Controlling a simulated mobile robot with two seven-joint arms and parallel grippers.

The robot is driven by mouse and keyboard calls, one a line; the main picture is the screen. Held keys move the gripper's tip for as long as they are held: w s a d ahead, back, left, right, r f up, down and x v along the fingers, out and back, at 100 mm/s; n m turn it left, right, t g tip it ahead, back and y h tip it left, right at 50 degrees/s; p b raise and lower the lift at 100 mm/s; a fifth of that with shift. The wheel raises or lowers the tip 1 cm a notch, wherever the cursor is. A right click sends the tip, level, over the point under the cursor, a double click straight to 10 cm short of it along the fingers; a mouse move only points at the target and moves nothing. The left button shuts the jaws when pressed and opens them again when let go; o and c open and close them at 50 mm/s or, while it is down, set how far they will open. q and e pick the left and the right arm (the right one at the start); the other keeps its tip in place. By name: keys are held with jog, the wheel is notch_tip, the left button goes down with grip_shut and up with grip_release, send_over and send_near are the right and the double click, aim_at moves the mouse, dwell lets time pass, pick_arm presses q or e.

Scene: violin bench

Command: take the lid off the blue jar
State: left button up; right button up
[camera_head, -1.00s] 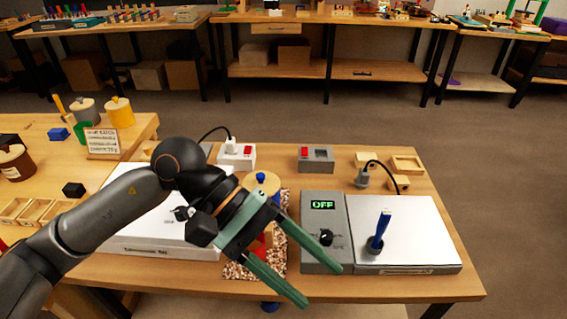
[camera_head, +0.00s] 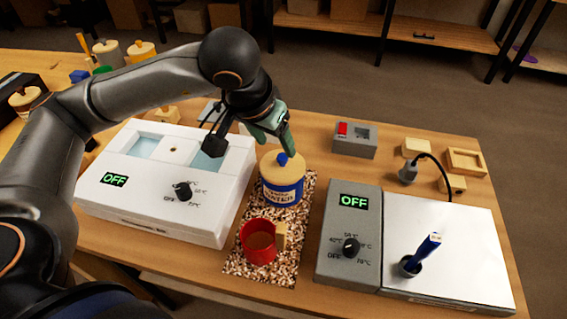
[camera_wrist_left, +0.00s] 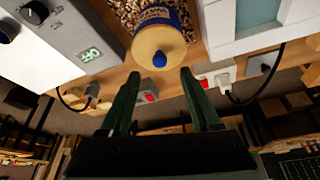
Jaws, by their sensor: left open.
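The blue jar (camera_head: 283,190) stands upright on a speckled mat (camera_head: 290,231) between two grey and white devices. Its pale wooden lid (camera_head: 276,165) with a blue knob (camera_head: 283,159) sits on top. My left gripper (camera_head: 287,138) is just behind and above the lid, its fingers pointing down. In the left wrist view the gripper (camera_wrist_left: 158,72) is open and empty. There the lid (camera_wrist_left: 148,44) and its blue knob (camera_wrist_left: 159,59) lie just beyond the fingertips, with the knob roughly in line with the gap. My right gripper is not in view.
A white bath (camera_head: 150,205) is on the left. A grey control box (camera_head: 349,262) and a plate with a blue-handled tool (camera_head: 424,252) are on the right. A red-switch box (camera_head: 354,140) stands behind.

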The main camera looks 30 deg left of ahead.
aim_at(282, 157)
pick_arm(q)
jog(key=shift+x, duration=3.1)
grip_shut()
